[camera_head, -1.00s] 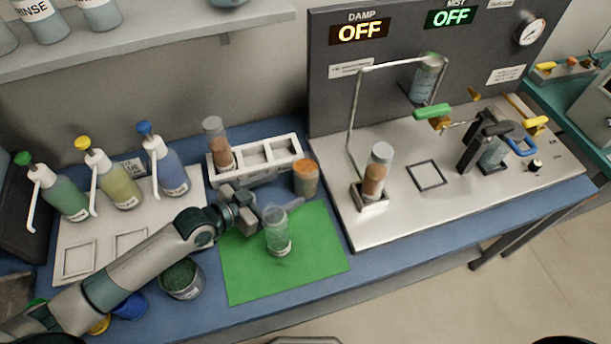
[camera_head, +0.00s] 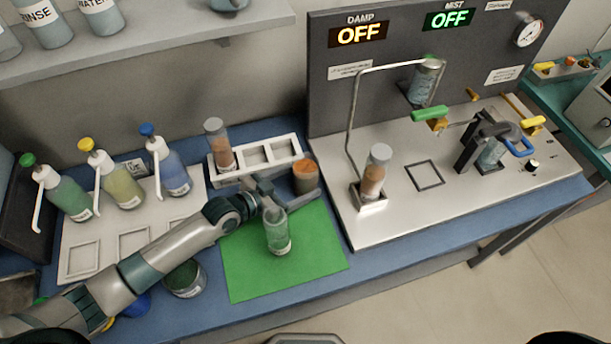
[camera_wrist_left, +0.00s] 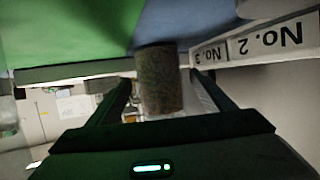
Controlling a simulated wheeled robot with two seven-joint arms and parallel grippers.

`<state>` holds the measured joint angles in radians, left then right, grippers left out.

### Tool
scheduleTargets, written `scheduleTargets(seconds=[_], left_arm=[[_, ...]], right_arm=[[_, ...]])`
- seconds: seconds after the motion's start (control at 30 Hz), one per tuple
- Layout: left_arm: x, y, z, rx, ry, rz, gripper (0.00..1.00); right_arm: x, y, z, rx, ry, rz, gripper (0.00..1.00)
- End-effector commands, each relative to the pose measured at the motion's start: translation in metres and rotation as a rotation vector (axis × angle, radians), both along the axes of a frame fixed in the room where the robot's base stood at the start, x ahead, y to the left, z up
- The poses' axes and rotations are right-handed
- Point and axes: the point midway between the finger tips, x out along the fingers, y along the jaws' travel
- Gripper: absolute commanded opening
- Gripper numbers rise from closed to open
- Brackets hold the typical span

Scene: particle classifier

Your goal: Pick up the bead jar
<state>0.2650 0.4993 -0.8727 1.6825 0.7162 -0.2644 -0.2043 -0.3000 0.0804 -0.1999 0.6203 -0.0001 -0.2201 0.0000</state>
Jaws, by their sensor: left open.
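The bead jar, which I take to be the small open jar with orange contents (camera_head: 306,177), stands on the blue table between the rack's right end and the green mat. My left gripper (camera_head: 290,193) is open and low beside it, reaching in from the left behind a clear jar. In the left wrist view the jar (camera_wrist_left: 158,78) looks dark and speckled, and lies between the two open fingers (camera_wrist_left: 160,95). Whether the fingers touch it I cannot tell. My right gripper is out of view.
A clear jar (camera_head: 277,235) stands on the green mat (camera_head: 315,265), close in front of my left gripper. A white rack (camera_head: 287,145) holds a capped tube (camera_head: 219,145). Pump bottles (camera_head: 170,170) stand left. A steel station (camera_head: 400,215) lies right.

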Motion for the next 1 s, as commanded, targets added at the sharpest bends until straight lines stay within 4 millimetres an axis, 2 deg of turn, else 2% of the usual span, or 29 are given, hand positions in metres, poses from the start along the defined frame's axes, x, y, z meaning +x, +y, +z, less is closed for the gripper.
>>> scheduleTargets(seconds=[0.13,0.57,0.67,0.8,1.0], left_arm=[[0.0045,-0.0055,-0.0024,0.001,0.001,0.000,0.75],[0.0044,-0.0053,-0.0029,0.001,0.001,0.000,0.75],[0.0044,-0.0053,-0.0029,0.001,0.001,0.000,0.56],[0.0044,-0.0053,-0.0029,0.001,0.001,0.000,0.22],[0.0049,-0.0056,-0.0016,-0.001,-0.002,0.000,0.21]], right_arm=[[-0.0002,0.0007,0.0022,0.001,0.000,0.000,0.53],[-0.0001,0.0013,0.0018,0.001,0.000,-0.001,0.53],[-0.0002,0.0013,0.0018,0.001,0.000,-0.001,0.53],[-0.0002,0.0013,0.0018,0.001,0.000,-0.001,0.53],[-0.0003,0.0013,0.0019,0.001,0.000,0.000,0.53]])
